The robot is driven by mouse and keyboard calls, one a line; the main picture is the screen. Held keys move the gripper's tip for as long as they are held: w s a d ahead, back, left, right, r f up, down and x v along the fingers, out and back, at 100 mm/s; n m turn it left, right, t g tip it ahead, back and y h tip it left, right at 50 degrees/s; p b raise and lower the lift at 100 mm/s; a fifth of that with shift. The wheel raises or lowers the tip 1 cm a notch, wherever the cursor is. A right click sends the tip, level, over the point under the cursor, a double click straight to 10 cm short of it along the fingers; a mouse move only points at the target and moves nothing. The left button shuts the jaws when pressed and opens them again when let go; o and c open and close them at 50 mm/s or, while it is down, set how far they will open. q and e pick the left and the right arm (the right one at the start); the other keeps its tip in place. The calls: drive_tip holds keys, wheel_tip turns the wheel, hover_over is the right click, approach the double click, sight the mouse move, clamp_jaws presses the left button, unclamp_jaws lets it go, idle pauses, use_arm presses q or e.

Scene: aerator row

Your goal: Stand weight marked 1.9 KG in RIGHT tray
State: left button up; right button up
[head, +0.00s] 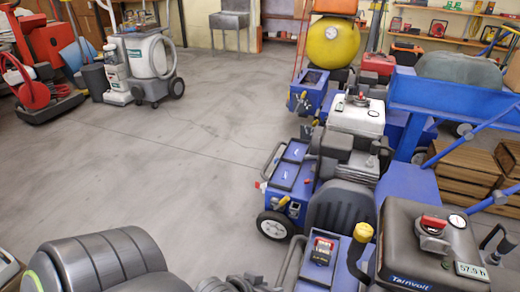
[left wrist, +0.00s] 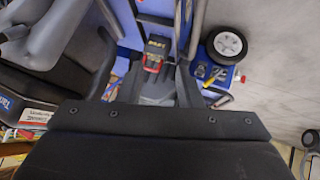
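A red-topped weight-like block (head: 322,250) stands on the blue deck (head: 345,278) of the nearest machine, in the head view. It also shows in the left wrist view (left wrist: 154,62), with a pale marking too small to read surely. My left gripper (head: 262,284) is at the bottom edge of the head view, left of the block and apart from it. In the left wrist view its dark fingers (left wrist: 158,76) look spread, with the block beyond the gap. I cannot tell which tray is the right one. My right gripper is out of view.
A second blue machine with dark lidded boxes (head: 287,172) and a wheel (head: 274,226) stands behind. Open grey floor (head: 170,170) lies to the left.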

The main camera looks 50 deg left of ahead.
use_arm(q)
drive_tip(key=s+m, duration=0.1)
drive_tip(key=s+r+m, duration=0.1)
drive_tip(key=s+m, duration=0.1)
drive_tip(key=shift+d+r, duration=0.15)
drive_tip(key=shift+d, duration=0.05)
drive_tip(key=shift+w, duration=0.1)
idle(0.3)
